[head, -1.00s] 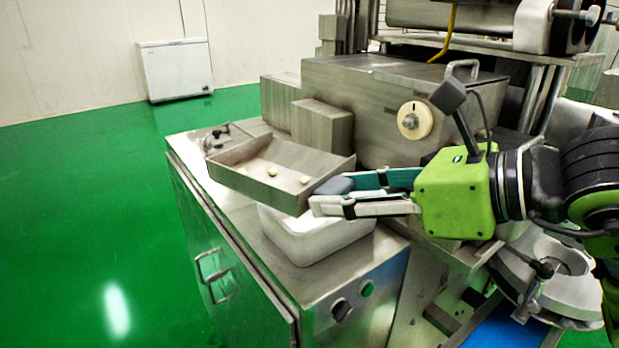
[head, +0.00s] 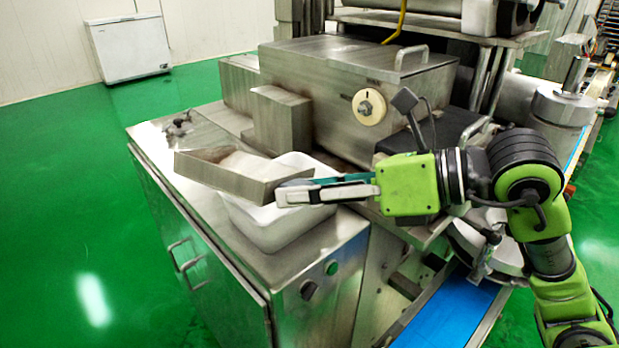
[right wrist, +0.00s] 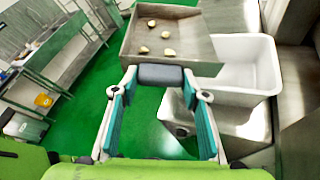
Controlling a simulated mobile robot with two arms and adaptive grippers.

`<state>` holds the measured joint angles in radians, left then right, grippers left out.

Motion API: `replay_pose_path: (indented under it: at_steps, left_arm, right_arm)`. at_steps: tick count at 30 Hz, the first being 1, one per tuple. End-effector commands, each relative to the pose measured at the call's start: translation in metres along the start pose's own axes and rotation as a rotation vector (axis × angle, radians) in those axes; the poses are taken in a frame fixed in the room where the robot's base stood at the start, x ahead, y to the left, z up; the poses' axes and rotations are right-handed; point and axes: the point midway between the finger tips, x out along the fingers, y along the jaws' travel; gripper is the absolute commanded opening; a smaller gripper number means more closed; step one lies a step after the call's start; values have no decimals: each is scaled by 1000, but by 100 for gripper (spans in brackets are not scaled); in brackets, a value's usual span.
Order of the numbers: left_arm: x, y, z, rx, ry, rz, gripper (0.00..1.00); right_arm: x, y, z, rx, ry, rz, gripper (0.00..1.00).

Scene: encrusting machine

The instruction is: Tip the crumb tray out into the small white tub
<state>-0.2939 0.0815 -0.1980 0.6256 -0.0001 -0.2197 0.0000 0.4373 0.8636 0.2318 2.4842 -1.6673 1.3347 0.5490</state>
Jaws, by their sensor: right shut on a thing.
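The crumb tray (head: 222,178) is a shallow metal tray, tilted and held above the left part of the small white tub (head: 268,226). In the right wrist view, several pale crumb pieces lie in the tray (right wrist: 187,30), and the open tub (right wrist: 250,70) is just right of it. In the head view the tray's near wall hides the pieces. My right gripper (head: 284,192) is shut on the tray's dark grey handle, which shows between the fingers in the right wrist view (right wrist: 160,75). My left gripper is not in view.
The tub stands on a steel cabinet top (head: 310,248). A steel machine housing (head: 330,90) with a round knob and a steel block (head: 282,120) stand close behind the tray. A blue belt (head: 450,315) runs at the lower right. Green floor lies open to the left.

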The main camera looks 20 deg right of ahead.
Motion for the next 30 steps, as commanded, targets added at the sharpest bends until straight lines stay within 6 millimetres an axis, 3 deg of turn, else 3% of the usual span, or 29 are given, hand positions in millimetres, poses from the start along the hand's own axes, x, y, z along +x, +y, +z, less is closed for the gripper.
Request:
replay_pose_path:
  at_steps: [20, 30]
  left_arm:
    - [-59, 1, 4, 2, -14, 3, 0]
    - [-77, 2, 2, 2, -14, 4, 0]
  right_arm:
    - [-3, -1, 1, 84, -3, 27, 14]
    - [-6, -22, 10, 397, -7, 156, 14]
